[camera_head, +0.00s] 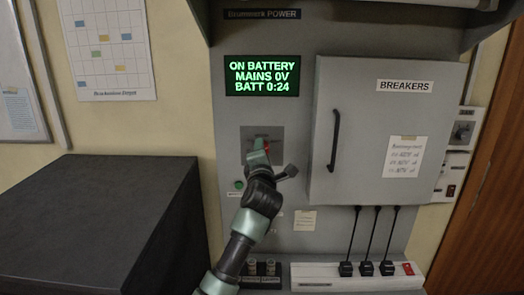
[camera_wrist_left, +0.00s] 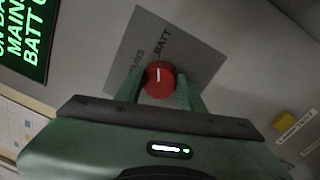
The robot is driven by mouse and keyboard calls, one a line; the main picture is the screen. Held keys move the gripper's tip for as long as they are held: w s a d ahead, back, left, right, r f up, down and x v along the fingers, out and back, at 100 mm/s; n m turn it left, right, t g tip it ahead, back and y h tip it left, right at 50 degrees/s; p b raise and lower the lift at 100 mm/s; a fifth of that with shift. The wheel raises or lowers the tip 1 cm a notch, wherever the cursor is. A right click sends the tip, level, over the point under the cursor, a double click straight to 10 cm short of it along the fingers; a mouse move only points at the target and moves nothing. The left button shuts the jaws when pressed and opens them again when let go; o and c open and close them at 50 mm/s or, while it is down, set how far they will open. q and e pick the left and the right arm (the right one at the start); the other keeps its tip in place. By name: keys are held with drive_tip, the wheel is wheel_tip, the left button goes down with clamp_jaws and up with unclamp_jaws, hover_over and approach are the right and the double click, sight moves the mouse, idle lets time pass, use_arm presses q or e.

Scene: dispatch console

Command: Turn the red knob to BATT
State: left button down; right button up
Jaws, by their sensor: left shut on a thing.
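The red knob (camera_wrist_left: 159,80) sits on a grey plate (camera_wrist_left: 196,62) with the labels MAINS and BATT. A white mark on the knob points up in the left wrist view, roughly toward the BATT label (camera_wrist_left: 162,43). My left gripper (camera_wrist_left: 160,90) is shut on the knob, one finger on each side. The green-lettered display (camera_head: 263,76) reads ON BATTERY, MAINS 0V, BATT 0:24. My right gripper is not in view.
A closed breaker cabinet (camera_head: 375,95) with a black handle (camera_head: 334,140) stands right of the knob. A white power strip (camera_head: 325,279) with several black plugs lies below it. A dark box-like unit (camera_head: 100,215) fills the lower left.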

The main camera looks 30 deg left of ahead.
use_arm(q)
drive_tip(key=c, duration=0.9)
unclamp_jaws()
drive_tip(key=shift+o, duration=0.2)
drive_tip(key=shift+d, duration=0.1)
drive_tip(key=b+v, duration=0.3)
drive_tip(key=v, duration=0.4)
drive_tip(key=shift+s, duration=0.35)
drive_tip(key=shift+d, duration=0.15)
